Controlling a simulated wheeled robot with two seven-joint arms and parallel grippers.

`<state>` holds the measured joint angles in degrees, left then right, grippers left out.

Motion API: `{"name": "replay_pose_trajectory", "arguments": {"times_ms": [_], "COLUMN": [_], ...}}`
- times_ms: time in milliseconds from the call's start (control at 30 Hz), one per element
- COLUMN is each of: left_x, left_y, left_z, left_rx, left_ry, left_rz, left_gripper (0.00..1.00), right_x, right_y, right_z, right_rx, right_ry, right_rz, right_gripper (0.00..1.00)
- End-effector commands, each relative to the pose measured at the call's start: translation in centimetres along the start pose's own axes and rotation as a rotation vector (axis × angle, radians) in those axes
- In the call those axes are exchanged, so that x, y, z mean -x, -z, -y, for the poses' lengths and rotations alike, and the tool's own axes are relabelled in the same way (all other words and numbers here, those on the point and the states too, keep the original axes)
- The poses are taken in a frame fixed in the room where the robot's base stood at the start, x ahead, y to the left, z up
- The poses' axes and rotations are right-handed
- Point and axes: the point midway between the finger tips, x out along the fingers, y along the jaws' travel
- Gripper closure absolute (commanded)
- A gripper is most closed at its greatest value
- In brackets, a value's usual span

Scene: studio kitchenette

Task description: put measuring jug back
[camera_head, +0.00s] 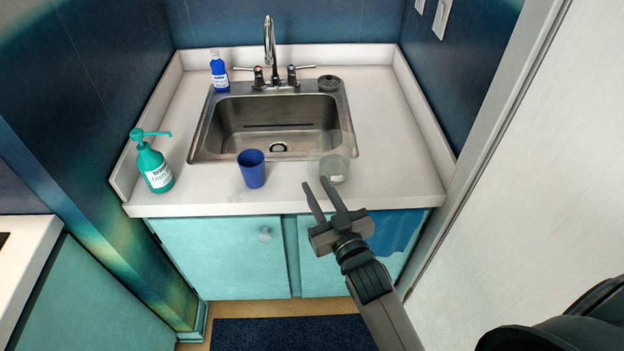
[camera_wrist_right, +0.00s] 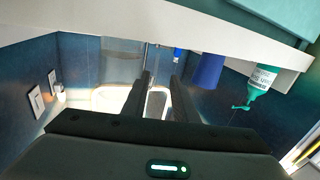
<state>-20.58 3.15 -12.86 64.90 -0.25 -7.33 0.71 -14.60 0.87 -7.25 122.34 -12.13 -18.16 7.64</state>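The measuring jug (camera_head: 336,167) is a clear, see-through vessel standing on the counter's front strip, at the sink's front right corner. It also shows faintly in the right wrist view (camera_wrist_right: 122,66), left of my fingers. My right gripper (camera_head: 316,184) is open and empty, with its two fingers apart. It is in front of the counter edge, and its fingertips appear just left of and below the jug. The gap between the fingers also shows in the wrist view (camera_wrist_right: 161,80). I cannot tell whether a finger touches the jug. My left gripper is not in view.
A blue cup (camera_head: 251,169) stands left of the jug, and a green soap pump bottle (camera_head: 154,168) farther left. The steel sink (camera_head: 230,115) lies behind them. A blue bottle (camera_head: 219,73) stands at the back. A blue cloth (camera_head: 396,230) hangs below the counter. The right countertop (camera_head: 388,125) is clear.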

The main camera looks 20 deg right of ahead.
Motion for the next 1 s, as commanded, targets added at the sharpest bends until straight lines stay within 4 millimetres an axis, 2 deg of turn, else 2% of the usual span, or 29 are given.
{"name": "replay_pose_trajectory", "arguments": {"times_ms": [267, 1000], "left_x": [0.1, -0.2], "left_y": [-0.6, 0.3], "left_z": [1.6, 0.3], "left_rx": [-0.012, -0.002], "left_ry": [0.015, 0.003], "left_rz": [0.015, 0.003], "left_gripper": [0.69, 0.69], "right_x": [0.9, 0.9], "right_y": [0.1, 0.0], "right_z": [0.0, 0.0], "right_rx": [0.001, 0.001], "right_ry": [0.0, 0.0], "right_rz": [-0.001, 0.0], "right_gripper": [0.74, 0.74]}}
